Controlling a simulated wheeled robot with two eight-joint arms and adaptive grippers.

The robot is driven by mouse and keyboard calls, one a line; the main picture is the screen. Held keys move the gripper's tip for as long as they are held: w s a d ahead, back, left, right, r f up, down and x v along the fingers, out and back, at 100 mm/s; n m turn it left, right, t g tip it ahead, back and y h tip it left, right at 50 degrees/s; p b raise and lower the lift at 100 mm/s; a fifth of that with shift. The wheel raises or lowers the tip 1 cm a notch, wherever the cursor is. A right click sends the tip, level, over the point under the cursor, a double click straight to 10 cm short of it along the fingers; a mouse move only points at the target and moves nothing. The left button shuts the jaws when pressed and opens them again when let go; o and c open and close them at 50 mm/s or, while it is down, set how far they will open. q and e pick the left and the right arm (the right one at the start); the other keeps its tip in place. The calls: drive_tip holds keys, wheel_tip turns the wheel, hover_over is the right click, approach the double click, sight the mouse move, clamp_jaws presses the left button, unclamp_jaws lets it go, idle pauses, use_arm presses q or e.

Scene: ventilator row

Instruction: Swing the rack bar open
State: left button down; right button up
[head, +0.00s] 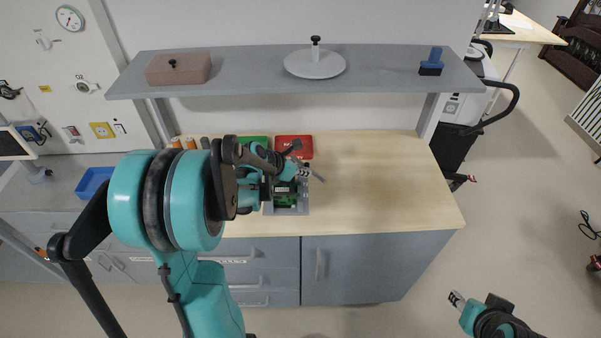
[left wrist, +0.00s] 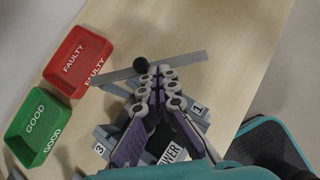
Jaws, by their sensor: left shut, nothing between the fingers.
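The rack (head: 271,210) is a grey holder with green boards on the wooden bench. In the left wrist view the rack (left wrist: 198,121) carries labels 1 and 3 and is partly hidden by my fingers. The rack bar (left wrist: 185,62) is a flat grey strip with a black round knob (left wrist: 141,64), lying across the rack's far side at a slant. My left gripper (left wrist: 156,78) is shut and empty, its tips at the bar beside the knob; I cannot tell whether they touch. In the head view it (head: 303,171) is over the rack. My right gripper (head: 458,299) is low at right, away from the bench, jaws unclear.
A red FAULTY tray (left wrist: 78,62) and a green GOOD tray (left wrist: 38,127) sit beside the rack. A grey shelf (head: 230,77) spans above the bench's back. The bench's right half (head: 390,180) is clear. A blue tray (head: 93,182) lies at far left.

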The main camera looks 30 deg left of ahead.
sight(313, 171)
use_arm(q)
drive_tip(key=shift+w+d+b, duration=0.2)
drive_tip(key=shift+w+d, duration=0.2)
drive_tip(key=shift+w, duration=0.4)
drive_tip(key=shift+w+d+b, duration=0.15)
drive_tip(key=shift+w+d, duration=0.2)
drive_tip(key=shift+w, duration=0.4)
drive_tip(key=shift+w+d, duration=0.15)
drive_tip(key=shift+w, duration=1.15)
drive_tip(key=shift+r, duration=0.1)
